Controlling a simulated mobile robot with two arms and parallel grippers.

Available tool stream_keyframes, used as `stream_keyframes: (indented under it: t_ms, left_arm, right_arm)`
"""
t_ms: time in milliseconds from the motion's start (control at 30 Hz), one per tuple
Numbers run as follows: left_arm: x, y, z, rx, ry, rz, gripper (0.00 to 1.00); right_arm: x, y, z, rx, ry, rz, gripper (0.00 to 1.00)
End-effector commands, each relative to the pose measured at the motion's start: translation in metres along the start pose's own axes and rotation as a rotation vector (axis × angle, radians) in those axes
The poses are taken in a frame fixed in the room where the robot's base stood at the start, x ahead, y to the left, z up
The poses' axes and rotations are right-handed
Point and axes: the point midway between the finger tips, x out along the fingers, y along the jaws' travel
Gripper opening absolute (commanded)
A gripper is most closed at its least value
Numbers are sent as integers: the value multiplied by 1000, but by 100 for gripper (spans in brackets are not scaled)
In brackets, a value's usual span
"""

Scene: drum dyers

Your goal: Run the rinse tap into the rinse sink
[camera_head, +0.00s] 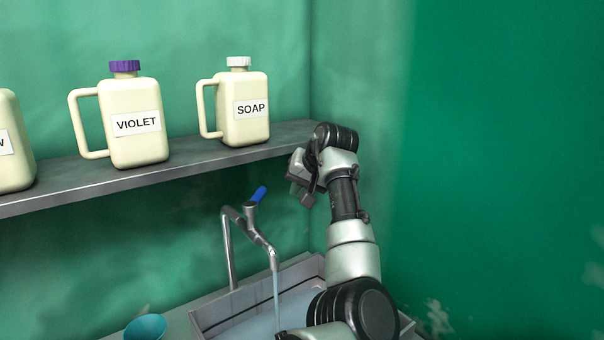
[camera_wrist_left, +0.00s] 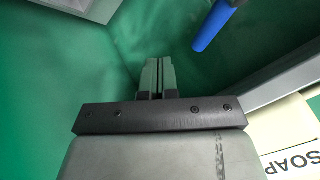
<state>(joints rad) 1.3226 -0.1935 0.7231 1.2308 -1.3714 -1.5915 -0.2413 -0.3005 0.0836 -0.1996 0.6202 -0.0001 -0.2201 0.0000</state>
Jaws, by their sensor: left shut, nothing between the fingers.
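The rinse tap (camera_head: 228,250) is a grey metal pipe with a blue lever (camera_head: 258,194) that is tilted up. A thin pale stream (camera_head: 276,288) runs from its spout down into the rinse sink (camera_head: 208,315). Pale blue water shows in the sink, and my arm hides its right part. My left gripper (camera_head: 305,195) is right of the lever and apart from it. In the left wrist view its fingers (camera_wrist_left: 159,68) are shut with nothing between them. The blue lever (camera_wrist_left: 212,28) is beyond them at the upper right. My right gripper is in neither view.
A metal shelf (camera_head: 110,183) above the tap holds the VIOLET jug (camera_head: 135,145), the SOAP jug (camera_head: 243,125) and a third jug (camera_head: 12,150) cut off at the left. A teal bowl (camera_head: 146,327) is left of the sink. A green wall closes off the right.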

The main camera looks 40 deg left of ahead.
Motion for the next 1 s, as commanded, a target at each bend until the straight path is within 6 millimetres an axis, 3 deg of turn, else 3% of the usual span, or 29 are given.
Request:
stream_keyframes:
  t_ms: [233, 300, 500, 1000]
  left_arm:
    - [50, -2, -2, 0, -3, -2, 0]
    - [50, -17, -4, -5, 0, -1, 0]
    - [60, -35, -4, -3, 0, 0, 0]
    - [63, -41, -5, -2, 0, -3, 0]
  right_arm:
    - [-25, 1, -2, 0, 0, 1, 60]
    - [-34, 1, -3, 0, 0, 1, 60]
    - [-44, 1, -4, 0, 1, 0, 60]
    - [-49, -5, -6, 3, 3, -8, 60]
